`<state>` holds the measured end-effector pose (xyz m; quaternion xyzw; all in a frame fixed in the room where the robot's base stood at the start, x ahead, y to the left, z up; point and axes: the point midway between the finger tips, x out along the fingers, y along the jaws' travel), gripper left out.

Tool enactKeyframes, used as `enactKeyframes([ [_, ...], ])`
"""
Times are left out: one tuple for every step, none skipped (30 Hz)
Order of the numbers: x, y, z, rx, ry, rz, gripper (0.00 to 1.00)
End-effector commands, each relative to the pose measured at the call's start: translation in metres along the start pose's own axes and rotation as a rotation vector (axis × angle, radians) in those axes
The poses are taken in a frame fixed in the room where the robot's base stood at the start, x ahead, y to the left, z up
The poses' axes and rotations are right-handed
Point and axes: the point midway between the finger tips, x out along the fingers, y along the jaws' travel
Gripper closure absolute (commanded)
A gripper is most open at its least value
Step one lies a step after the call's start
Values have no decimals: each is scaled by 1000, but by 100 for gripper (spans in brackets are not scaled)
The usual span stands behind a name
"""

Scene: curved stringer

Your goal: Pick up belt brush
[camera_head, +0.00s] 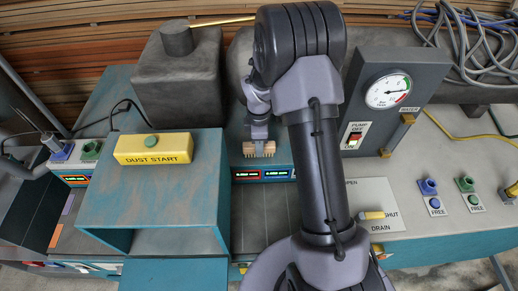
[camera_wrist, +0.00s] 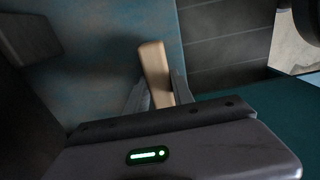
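The belt brush (camera_head: 259,149) is a small pale wooden block with short bristle-like teeth along its lower edge. In the head view it sits at the tip of my gripper (camera_head: 258,138), in front of a teal panel. In the wrist view the wooden brush (camera_wrist: 154,68) stands between the two grey fingers of my gripper (camera_wrist: 157,95), which close on its sides. Part of the brush is hidden by the fingers and the gripper body. I cannot tell whether it touches a surface beneath.
A teal hood (camera_head: 150,190) with a yellow DUST START box (camera_head: 153,148) stands left. A dark belt (camera_head: 262,215) runs below the displays (camera_head: 262,174). A gauge panel (camera_head: 392,95) stands right of my arm, above a DRAIN plate (camera_head: 372,194). Loose hoses (camera_head: 465,45) lie at back right.

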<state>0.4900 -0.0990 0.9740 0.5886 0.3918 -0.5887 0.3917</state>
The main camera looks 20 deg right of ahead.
Motion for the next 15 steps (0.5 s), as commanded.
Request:
enactKeyframes([
  [0, 0, 0, 0, 0, 0, 100],
  [0, 0, 0, 0, 0, 0, 100],
  [0, 0, 0, 0, 0, 0, 100],
  [0, 0, 0, 0, 0, 0, 100],
  [0, 0, 0, 0, 0, 0, 100],
  [0, 0, 0, 0, 0, 0, 100],
  [0, 0, 0, 0, 0, 0, 100],
  [0, 0, 0, 0, 0, 0, 100],
  [-1, 0, 0, 0, 0, 1, 100],
  [-3, 0, 0, 0, 0, 1, 100],
  [-7, 1, 0, -1, 0, 2, 100],
  [-15, 1, 0, -1, 0, 2, 100],
  [-22, 1, 0, -1, 0, 3, 100],
  [-31, 1, 0, -1, 1, 4, 100],
  [-43, 1, 0, 0, 1, 4, 100],
])
